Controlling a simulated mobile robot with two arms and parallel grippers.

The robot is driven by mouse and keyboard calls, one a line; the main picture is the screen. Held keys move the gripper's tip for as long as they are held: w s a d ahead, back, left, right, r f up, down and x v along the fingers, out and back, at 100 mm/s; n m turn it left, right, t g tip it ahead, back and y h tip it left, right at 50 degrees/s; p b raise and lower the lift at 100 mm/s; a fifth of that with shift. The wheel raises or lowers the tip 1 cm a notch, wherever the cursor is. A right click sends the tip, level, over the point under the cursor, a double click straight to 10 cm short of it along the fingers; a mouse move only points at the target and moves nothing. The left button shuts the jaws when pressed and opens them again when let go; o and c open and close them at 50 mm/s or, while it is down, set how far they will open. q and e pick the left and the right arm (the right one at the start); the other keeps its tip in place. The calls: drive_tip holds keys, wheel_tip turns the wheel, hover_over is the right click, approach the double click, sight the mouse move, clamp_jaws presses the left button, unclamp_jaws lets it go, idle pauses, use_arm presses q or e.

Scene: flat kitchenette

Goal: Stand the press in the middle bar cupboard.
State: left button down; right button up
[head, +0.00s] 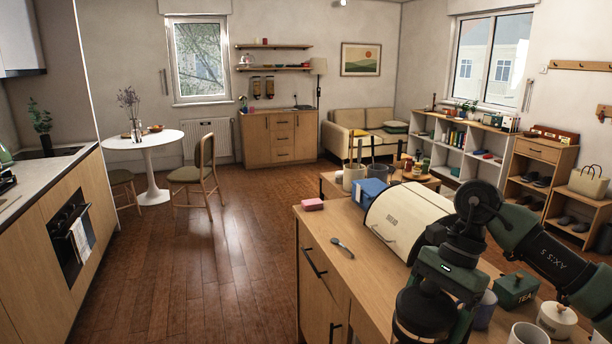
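I cannot make out a press in the head view. A wooden cabinet (280,138) stands against the back wall, with a door on each side and drawers in the middle, all shut. A nearer wooden counter (335,284) has shut fronts with dark handles. I cannot tell which of these, if either, is the bar. A dark green arm of mine comes in from the right over the near counter and hides part of its top. No gripper fingers show, and my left arm is out of the picture.
On the near counter are a cream bread bin (398,222), a spoon (342,244), a pink block (312,204), a green tea tin (515,290) and mugs. A round white table (143,141) and chair (196,168) stand at left. The wooden floor (215,235) between is clear.

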drive_tip(key=s+a+f+n+g+h, duration=0.1)
drive_tip(key=s+f+n+h, duration=0.1)
drive_tip(key=s+f+n, duration=0.2)
drive_tip(key=s+f+n+g+h, duration=0.1)
drive_tip(key=s+f+n, duration=0.3)
drive_tip(key=s+n, duration=0.3)
drive_tip(key=s, duration=0.2)
drive_tip(key=shift+s+a+f+h, duration=0.2)
drive_tip(key=shift+s+a+h, duration=0.2)
